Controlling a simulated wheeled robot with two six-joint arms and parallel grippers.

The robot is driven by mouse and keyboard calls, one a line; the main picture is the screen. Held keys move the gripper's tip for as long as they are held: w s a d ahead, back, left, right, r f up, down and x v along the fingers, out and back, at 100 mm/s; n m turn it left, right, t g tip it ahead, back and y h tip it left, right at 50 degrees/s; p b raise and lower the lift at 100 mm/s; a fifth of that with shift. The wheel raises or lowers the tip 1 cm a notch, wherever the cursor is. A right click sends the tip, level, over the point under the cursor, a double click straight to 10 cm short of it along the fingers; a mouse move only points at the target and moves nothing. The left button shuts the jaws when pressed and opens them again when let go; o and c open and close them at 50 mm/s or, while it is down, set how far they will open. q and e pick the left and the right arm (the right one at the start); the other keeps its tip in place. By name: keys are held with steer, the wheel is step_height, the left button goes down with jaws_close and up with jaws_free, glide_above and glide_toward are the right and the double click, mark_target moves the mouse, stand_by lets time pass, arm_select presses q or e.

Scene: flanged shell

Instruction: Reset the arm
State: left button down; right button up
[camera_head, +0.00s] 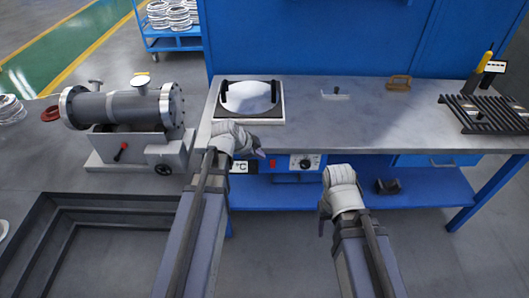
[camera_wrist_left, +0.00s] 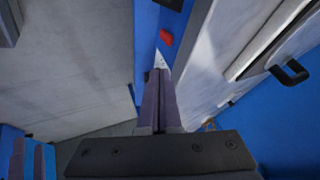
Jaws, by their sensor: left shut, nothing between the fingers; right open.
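My left gripper (camera_head: 260,153) is over the front edge of the workbench, just below the black-handled tray. In the left wrist view its two fingers (camera_wrist_left: 160,85) lie together, shut with nothing between them. My right gripper (camera_head: 322,222) points downward in front of the bench, over the lower shelf area. It is open and empty, though its fingers show only from the side. The grey flanged shell (camera_head: 120,108) lies on its stand at the left, apart from both grippers.
A brown handled item (camera_head: 399,83) and a black slatted rack (camera_head: 487,113) are farther right.

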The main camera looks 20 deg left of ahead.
arm_select(q)
steer(key=shift+s+a+r, duration=0.1)
steer(key=shift+a+r, duration=0.05)
steer(key=shift+r, duration=0.1)
stand_by(0.3)
steer(key=s+d+r+n+g+y+p, duration=0.1)
steer(key=s+d+n+g+y+p, duration=0.3)
steer(key=s+d+n, duration=0.5)
steer(key=s+d+g+p, duration=0.1)
steer(key=s+d+g, duration=0.1)
steer(key=s+d, duration=0.4)
steer(key=shift+s+r+g+y, duration=0.15)
steer(key=shift+s+g+y, duration=0.15)
steer(key=shift+s, duration=1.65)
